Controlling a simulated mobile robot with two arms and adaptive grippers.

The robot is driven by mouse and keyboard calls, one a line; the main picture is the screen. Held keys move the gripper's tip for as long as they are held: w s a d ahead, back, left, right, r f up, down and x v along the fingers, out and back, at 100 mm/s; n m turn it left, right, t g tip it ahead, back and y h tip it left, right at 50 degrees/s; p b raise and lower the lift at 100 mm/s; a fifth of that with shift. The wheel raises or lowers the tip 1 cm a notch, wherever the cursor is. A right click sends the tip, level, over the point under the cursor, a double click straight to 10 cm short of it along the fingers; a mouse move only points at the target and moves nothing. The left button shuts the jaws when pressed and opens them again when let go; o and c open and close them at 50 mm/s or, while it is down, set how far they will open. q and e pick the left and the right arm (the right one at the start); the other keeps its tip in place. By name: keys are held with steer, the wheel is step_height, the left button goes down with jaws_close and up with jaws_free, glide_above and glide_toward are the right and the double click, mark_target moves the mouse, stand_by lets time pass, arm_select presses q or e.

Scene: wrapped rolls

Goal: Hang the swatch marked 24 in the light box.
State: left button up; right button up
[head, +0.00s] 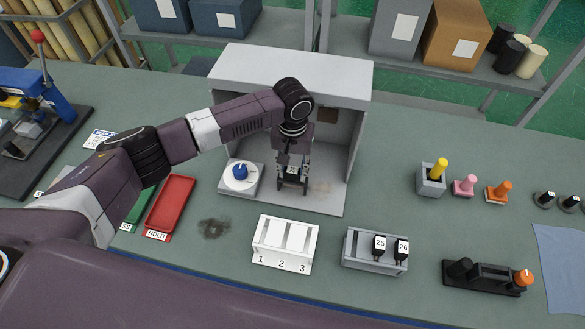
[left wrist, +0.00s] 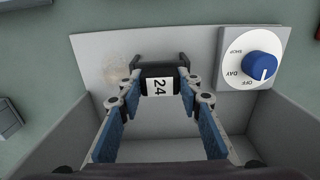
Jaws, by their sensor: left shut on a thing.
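My left gripper (head: 291,183) reaches into the front of the light box (head: 301,62). It is shut on the swatch marked 24 (head: 292,171), a small black piece with a white label. The swatch also shows in the left wrist view (left wrist: 158,87), between the fingertips of my left gripper (left wrist: 160,98), with its number turned sideways. It is held over the floor of the light box. My arm hides much of the box's inside, and I cannot see what the swatch would hang from. My right gripper is not in view.
A dial with a blue knob (head: 240,171) stands at the box's front left. A white holder numbered 1 to 3 (head: 284,247) stands in front. A grey rack (head: 373,262) beside it holds swatches 25 (head: 379,243) and 26 (head: 402,247). A red tray (head: 171,203) lies left.

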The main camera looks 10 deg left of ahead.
arm_select(q)
steer(key=shift+f, duration=0.45)
steer(key=o, duration=1.2)
steer(key=shift+r, duration=0.1)
step_height(320, 180, up, 12)
steer(key=shift+f, duration=0.1)
steer(key=shift+s, duration=0.15)
